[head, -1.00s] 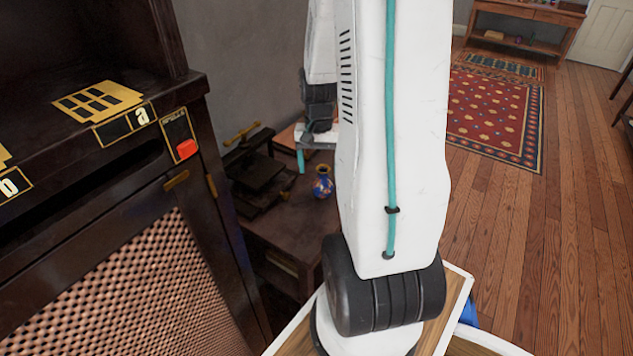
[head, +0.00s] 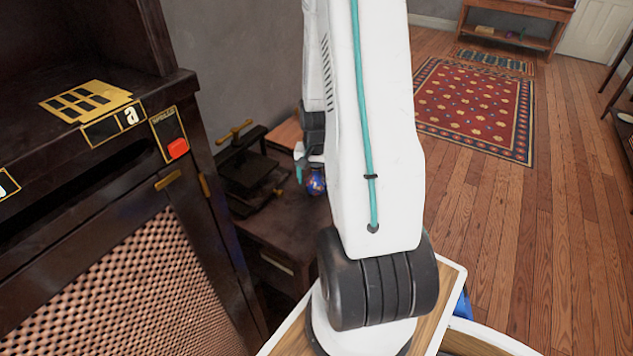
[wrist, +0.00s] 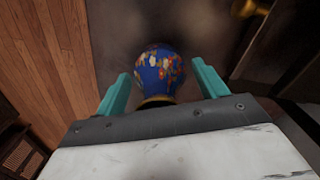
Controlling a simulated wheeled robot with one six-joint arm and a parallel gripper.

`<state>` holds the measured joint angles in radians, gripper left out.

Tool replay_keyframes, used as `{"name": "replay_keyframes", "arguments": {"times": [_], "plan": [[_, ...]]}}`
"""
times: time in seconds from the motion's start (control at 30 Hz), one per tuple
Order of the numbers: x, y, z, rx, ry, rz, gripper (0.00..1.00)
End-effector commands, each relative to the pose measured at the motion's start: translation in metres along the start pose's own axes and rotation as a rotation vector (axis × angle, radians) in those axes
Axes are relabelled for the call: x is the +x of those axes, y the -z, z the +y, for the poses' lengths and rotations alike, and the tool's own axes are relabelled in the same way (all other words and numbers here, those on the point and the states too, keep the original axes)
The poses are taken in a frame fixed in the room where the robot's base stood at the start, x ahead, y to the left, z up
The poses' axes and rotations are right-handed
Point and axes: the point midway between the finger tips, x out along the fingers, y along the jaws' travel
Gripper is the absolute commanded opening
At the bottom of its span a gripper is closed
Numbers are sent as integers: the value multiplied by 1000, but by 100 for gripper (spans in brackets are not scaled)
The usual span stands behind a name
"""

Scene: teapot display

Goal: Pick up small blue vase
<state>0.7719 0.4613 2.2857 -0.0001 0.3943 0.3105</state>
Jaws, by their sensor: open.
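The small blue vase (wrist: 158,72), with red, white and gold patterning, is between the two teal fingers of my open gripper (wrist: 162,88) in the wrist view. In the head view the vase (head: 315,182) is on the dark wooden table (head: 290,222), partly hidden by my gripper (head: 305,172) and arm. The vase's neck is not clearly visible in the head view.
A dark press-like device with a brass handle (head: 235,132) stands on the table left of the vase. A dark cabinet (head: 185,215) with a red button is at the left. Wooden floor and a red rug (head: 478,105) lie open at the right.

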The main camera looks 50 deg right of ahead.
Motion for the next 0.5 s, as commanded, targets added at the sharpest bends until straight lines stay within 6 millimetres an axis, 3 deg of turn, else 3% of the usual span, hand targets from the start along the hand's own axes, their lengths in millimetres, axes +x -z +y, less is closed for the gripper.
{"name": "replay_keyframes", "arguments": {"times": [0.07,0.23,0.5], "plan": [[0,0,0,0,0,0,66],[0,0,0,0,0,0,18],[-1,0,0,0,0,1,15]]}}
